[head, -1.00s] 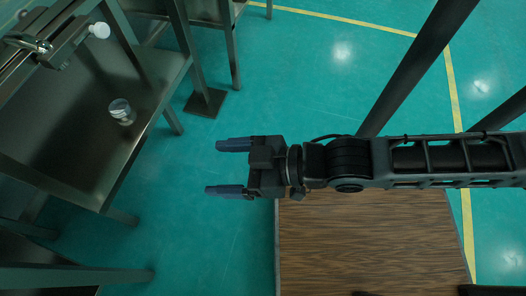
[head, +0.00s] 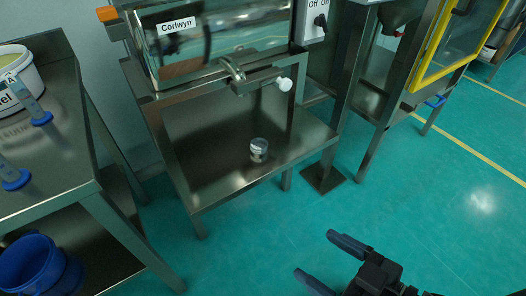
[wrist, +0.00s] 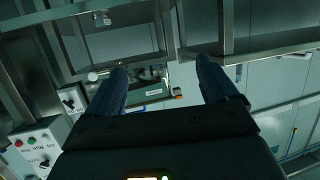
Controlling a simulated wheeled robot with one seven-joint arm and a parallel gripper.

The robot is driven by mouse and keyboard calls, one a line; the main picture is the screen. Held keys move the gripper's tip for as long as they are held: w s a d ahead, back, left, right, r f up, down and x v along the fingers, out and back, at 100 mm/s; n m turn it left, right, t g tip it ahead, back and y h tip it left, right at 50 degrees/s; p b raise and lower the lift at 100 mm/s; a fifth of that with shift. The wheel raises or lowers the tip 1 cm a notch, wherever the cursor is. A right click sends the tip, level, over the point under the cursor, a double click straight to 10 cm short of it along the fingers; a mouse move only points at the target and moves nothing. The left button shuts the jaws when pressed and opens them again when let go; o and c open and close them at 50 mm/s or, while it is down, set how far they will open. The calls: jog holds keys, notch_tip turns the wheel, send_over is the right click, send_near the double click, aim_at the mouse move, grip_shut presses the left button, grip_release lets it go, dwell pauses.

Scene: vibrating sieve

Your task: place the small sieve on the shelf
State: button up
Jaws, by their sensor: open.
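A small round silvery cup-like object (head: 258,150), which may be the small sieve, stands upright on the steel surface (head: 225,185) under the machine marked "Corlwyn". Its details are too small to make out. My gripper (head: 315,255) is open and empty at the bottom right of the head view, over the floor, apart from the object and in front of the steel stand. Its two blue fingers also show wide apart in the wrist view (wrist: 161,66), with nothing between them. I cannot tell for certain which surface is the task's shelf.
A steel table (head: 75,195) at left bears a white tub (head: 22,78) and blue-based items; a blue bucket (head: 38,265) stands below. A valve with a white knob (head: 285,84) overhangs the stand. A yellow-framed machine (head: 440,50) stands right. Green floor in front is clear.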

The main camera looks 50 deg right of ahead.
jog(key=w+d+f+m+h, duration=0.1)
jog(key=w+d+f, duration=0.15)
jog(key=w, duration=0.25)
jog(key=w+d+f+h, duration=0.1)
jog(key=w+d+f, duration=0.1)
jog(key=w+f, duration=0.2)
jog(key=m+g+h+b, duration=0.2)
jog(key=m+g+h, duration=0.1)
jog(key=m+h, duration=0.1)
send_near(256, 140)
jog(key=b+x, duration=0.1)
jog(key=x, duration=0.2)
jog(key=b+x, duration=0.1)
jog(key=x, duration=0.3)
jog(key=shift+w+d+f, duration=0.1)
jog(key=shift+d+f, duration=0.05)
jog(key=shift+f, duration=0.15)
jog(key=c, duration=1.1)
jog(key=shift+c, duration=0.2)
jog(key=shift+r, duration=0.15)
